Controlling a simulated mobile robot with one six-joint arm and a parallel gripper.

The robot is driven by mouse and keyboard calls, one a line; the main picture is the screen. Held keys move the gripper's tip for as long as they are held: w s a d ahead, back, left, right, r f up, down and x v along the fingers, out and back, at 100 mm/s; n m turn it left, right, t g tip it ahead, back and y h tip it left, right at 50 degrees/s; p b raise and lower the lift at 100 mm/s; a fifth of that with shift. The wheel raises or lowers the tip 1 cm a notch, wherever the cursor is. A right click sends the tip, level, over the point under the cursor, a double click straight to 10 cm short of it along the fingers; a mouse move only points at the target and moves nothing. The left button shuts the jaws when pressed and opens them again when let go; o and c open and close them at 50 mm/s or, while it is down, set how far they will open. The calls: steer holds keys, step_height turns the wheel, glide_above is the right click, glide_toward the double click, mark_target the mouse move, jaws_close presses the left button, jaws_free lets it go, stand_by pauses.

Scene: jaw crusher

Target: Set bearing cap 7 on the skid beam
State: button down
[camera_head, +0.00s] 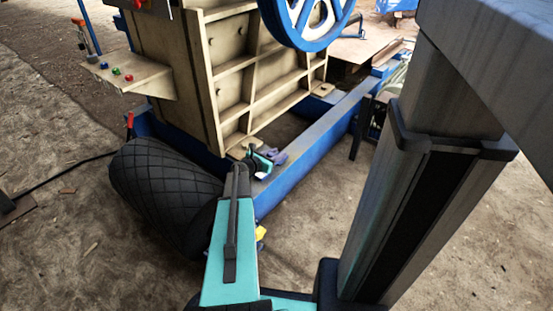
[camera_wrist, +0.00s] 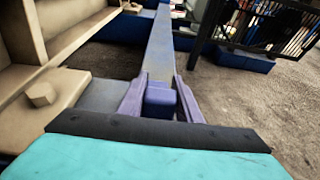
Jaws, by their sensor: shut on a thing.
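The blue skid beam (camera_head: 312,150) runs from beside the wheel towards the far right in the head view. In the wrist view the beam (camera_wrist: 162,45) stretches straight ahead. My gripper (camera_head: 276,157) is low over the near part of the beam. In the wrist view my gripper (camera_wrist: 161,98) has its two purple fingers shut on a small blue-purple block, the bearing cap (camera_wrist: 160,101). The cap lies in line with the beam's top; I cannot tell whether it touches it. No number shows on it.
The beige ribbed crusher body (camera_head: 203,85) stands close left of the beam, with a bolt head (camera_wrist: 41,93) near my gripper. A blue-rimmed flywheel (camera_head: 328,35) is above. A black tyre (camera_head: 160,180) is at left. Bare ground (camera_head: 320,210) lies right of the beam.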

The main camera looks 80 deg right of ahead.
mark_target(261, 176)
steer(key=shift+f, duration=0.7)
steer(key=shift+f, duration=0.1)
steer(key=c, duration=1.3)
jaws_free()
steer(key=shift+w+a+r, duration=0.25)
steer(key=shift+a+r, duration=0.05)
steer(key=shift+a, duration=0.2)
steer(key=shift+p+v, duration=1.1)
steer(key=shift+v, duration=2.05)
steer(key=shift+r, duration=0.1)
